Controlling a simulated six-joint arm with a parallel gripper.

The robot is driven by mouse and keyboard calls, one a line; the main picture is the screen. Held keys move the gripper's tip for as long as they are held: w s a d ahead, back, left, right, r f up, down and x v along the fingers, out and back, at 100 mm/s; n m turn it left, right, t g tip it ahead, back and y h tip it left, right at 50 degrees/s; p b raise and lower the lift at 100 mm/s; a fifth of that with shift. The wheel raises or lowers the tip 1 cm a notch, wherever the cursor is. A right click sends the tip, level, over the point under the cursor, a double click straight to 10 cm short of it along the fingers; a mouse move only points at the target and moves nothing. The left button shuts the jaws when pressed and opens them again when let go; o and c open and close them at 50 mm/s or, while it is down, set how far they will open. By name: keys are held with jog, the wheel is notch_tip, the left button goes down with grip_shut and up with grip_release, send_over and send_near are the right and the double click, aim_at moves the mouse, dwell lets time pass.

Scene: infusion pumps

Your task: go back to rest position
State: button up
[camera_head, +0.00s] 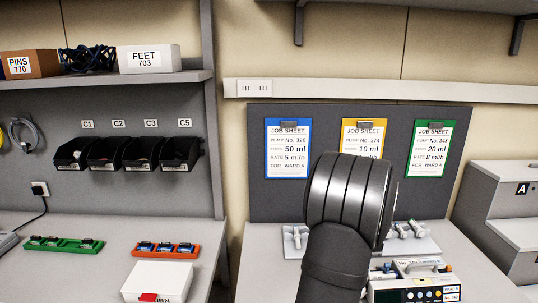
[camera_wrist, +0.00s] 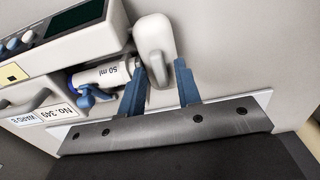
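The arm's dark wrist (camera_head: 345,205) rises at the right of the head view and hides my gripper there. In the wrist view my gripper (camera_wrist: 161,64) has its two blue fingers apart, one on each side of a pale rounded pump part (camera_wrist: 154,45). I cannot tell whether they touch it. A syringe (camera_wrist: 100,75) marked 50 ml lies in the pump (camera_wrist: 45,65) to the left, by a label reading No. 349 and WARD B. In the head view a pump (camera_head: 415,287) shows partly at the bottom right, behind my arm.
Blue, yellow and green job sheets (camera_head: 288,147) hang on a grey board. A pale plate with fittings (camera_head: 408,232) stands below. Green (camera_head: 63,245) and orange (camera_head: 165,250) trays, a white bin (camera_head: 157,282) and black bins (camera_head: 122,153) are left. Drawers (camera_head: 510,205) stand right.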

dwell(0.4)
jog(key=c, duration=0.6)
jog(key=shift+o, duration=0.2)
jog(key=shift+a, duration=4.05)
jog(key=o, duration=0.6)
jog(key=shift+c, duration=0.2)
notch_tip(320, 180, up, 7)
jog(key=shift+f, duration=0.1)
